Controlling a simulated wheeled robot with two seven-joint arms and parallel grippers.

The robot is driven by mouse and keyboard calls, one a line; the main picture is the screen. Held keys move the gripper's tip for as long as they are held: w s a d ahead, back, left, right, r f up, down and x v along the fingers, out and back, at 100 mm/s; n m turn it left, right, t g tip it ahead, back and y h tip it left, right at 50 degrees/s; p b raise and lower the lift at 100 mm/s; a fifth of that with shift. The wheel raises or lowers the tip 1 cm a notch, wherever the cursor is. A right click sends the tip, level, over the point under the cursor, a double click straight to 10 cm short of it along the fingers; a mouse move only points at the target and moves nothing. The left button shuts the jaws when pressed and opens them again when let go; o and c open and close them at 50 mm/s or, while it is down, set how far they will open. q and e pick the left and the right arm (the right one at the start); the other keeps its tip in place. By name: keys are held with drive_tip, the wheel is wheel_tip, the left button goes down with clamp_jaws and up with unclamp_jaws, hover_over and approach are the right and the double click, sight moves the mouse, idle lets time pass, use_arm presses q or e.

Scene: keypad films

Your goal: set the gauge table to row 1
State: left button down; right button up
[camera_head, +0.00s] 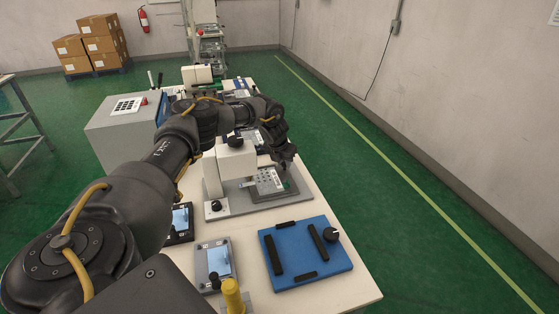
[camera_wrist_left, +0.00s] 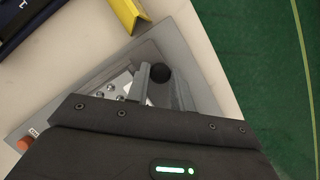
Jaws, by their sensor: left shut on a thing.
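A white gauge (camera_head: 235,163) with a black top knob stands on a grey base in the middle of the bench. A pale plate with small dots (camera_head: 268,182) lies at its right side. My left gripper (camera_head: 287,156) points down over the bench's right side, just behind this plate. In the left wrist view, my left gripper (camera_wrist_left: 160,90) is shut at a black ball knob (camera_wrist_left: 160,72) on a grey base (camera_wrist_left: 180,47). A silver plate with round studs (camera_wrist_left: 112,92) lies left of it, partly hidden by my gripper. The row setting is not readable.
A blue tray (camera_head: 307,262) with black bars, a grey panel with a screen (camera_head: 215,261) and a yellow post (camera_head: 232,296) stand in front. A grey keypad box (camera_head: 116,130) stands at the left. A yellow bracket (camera_wrist_left: 130,15) is beyond the grey base.

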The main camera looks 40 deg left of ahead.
sight(279, 177)
use_arm(q)
drive_tip(key=c, duration=1.4)
unclamp_jaws()
drive_tip(key=shift+w+d, duration=0.15)
drive_tip(key=shift+w, duration=0.1)
drive_tip(key=shift+o, duration=1)
drive_tip(key=shift+s, duration=0.2)
drive_tip(key=a+b+v, duration=0.1)
drive_tip(key=v, duration=0.9)
drive_tip(key=shift+s+d+r, duration=0.2)
drive_tip(key=shift+d+r, duration=0.15)
drive_tip(key=shift+r, duration=0.05)
